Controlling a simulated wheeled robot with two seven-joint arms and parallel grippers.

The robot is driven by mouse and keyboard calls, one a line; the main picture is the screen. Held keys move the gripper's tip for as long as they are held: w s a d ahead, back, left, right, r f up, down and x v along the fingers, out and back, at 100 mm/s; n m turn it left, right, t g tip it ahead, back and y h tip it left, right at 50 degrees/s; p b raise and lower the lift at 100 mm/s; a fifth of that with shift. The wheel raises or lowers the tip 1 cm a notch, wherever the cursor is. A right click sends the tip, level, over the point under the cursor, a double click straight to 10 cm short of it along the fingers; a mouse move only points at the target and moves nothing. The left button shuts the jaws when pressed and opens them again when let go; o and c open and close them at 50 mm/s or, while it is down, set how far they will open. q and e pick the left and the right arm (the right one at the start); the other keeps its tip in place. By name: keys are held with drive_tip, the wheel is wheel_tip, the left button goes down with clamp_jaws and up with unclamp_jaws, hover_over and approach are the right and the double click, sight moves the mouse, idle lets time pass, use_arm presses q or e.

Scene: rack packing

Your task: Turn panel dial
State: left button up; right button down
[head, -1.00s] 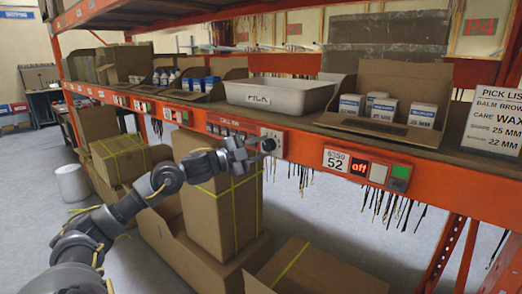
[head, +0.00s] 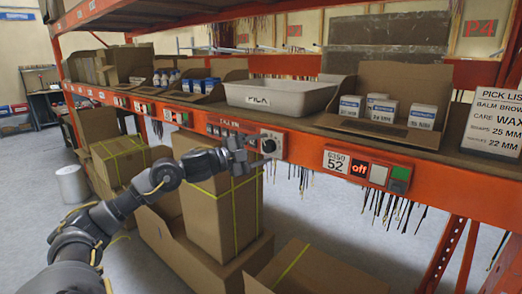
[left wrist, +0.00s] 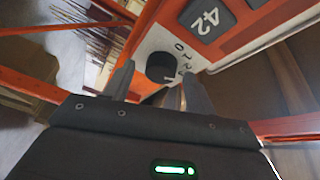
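The black round dial (head: 268,145) sits on a pale panel plate (head: 280,138) on the orange shelf beam. In the left wrist view the dial (left wrist: 160,66) shows just beyond my fingertips, with printed numbers beside it on the plate (left wrist: 165,42). The dial's exact setting is hard to read. My right gripper is not in view.
A "6350 52" label (head: 335,160), a red "off" display (head: 359,167) and a green button (head: 399,175) sit right along the beam. A grey bin (head: 280,96) and box trays stand on the shelf above. Tall cartons (head: 215,215) stand below my arm.

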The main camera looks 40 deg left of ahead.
use_arm(q)
drive_tip(key=shift+s+a+f+b, duration=0.2)
drive_tip(key=shift+s+b, duration=0.1)
drive_tip(key=shift+b, duration=0.05)
drive_tip(key=b+v, duration=0.4)
drive_tip(key=v, duration=0.6)
drive_tip(key=shift+b, duration=0.3)
drive_tip(key=shift+r, duration=0.2)
